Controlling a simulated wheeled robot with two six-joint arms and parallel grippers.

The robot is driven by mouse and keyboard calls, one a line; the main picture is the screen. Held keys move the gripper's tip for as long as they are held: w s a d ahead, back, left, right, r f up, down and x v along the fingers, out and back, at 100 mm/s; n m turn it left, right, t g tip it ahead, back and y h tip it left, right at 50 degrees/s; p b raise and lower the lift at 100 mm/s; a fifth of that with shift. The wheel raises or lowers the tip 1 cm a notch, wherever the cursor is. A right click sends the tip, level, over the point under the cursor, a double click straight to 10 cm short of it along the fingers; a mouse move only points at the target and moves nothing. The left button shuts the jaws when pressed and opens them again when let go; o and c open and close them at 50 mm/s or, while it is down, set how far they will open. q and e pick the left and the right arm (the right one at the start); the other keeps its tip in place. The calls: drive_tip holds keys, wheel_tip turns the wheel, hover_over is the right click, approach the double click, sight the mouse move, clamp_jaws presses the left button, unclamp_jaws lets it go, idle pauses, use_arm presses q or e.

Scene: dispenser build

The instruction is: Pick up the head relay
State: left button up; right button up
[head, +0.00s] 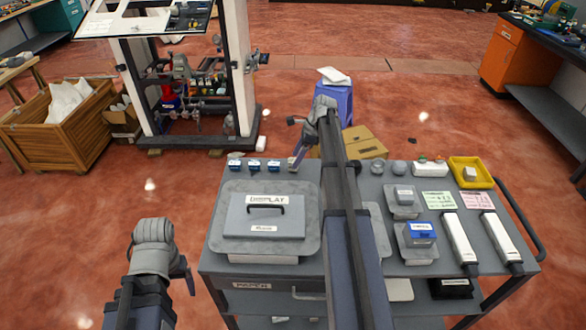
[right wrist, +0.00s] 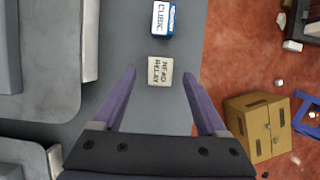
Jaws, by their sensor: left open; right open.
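The head relay (right wrist: 160,71) is a small pale beige block with handwritten "HEAD RELAY" lettering. In the right wrist view it lies on the grey cart top. My right gripper (right wrist: 159,78) is open, with one purple finger on each side of the block in the picture and gaps between. I cannot tell how far above it the fingertips are. In the head view my right gripper (head: 297,160) is at the cart's far edge and mostly hides the relay. My left gripper (head: 186,274) is left of the cart, away from the relay.
A blue-and-white "CUBIC" block (right wrist: 164,19) lies close beside the relay. A lidded grey case (head: 264,217) with a handle stands nearer on the cart. Several modules and a yellow tray (head: 484,172) are at the right. A cardboard box (head: 366,149) stands on the floor beyond.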

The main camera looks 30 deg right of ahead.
drive_tip(key=b+x, duration=0.2)
drive_tip(key=x, duration=0.1)
drive_tip(key=shift+a+f+b, duration=0.1)
drive_tip(key=shift+f+b, duration=0.2)
drive_tip(key=shift+r, duration=0.1)
clamp_jaws()
idle(0.4)
